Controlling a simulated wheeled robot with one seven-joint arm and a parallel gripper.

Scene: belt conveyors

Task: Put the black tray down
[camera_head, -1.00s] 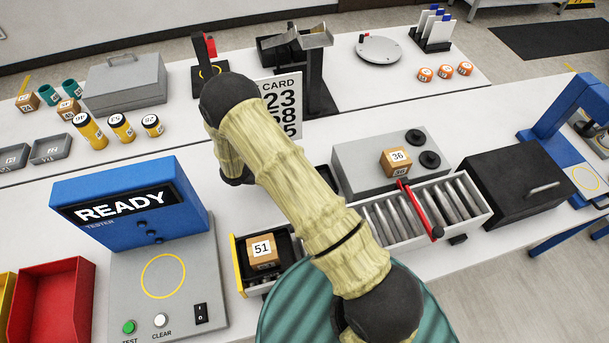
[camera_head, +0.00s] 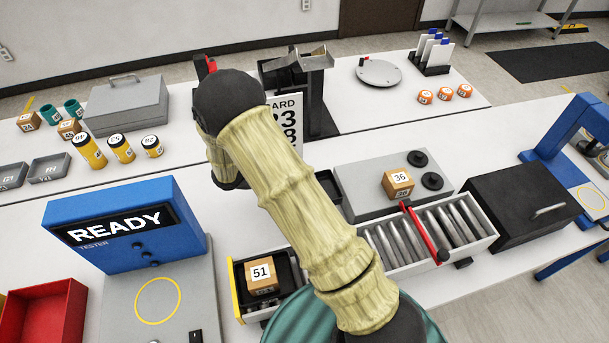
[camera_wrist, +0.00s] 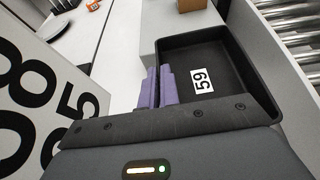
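The black tray, marked 59, shows in the wrist view (camera_wrist: 228,98), open side up and empty apart from its label. A dark piece of it shows in the head view (camera_head: 327,186), beside the grey block and mostly behind my arm. My gripper (camera_wrist: 160,88) has its two purple fingers close together at the tray's left wall, apparently pinching it. The fingers are hidden in the head view. The tray's underside is hidden, so I cannot tell whether it touches the table.
The grey block (camera_head: 360,199) carries box 36 (camera_head: 397,182). The roller conveyor (camera_head: 385,244) with a red bar runs in front. Box 51 (camera_head: 262,274) sits in another black holder. The number card (camera_head: 287,125) stands close left of the gripper. The blue tester (camera_head: 125,250) is at left.

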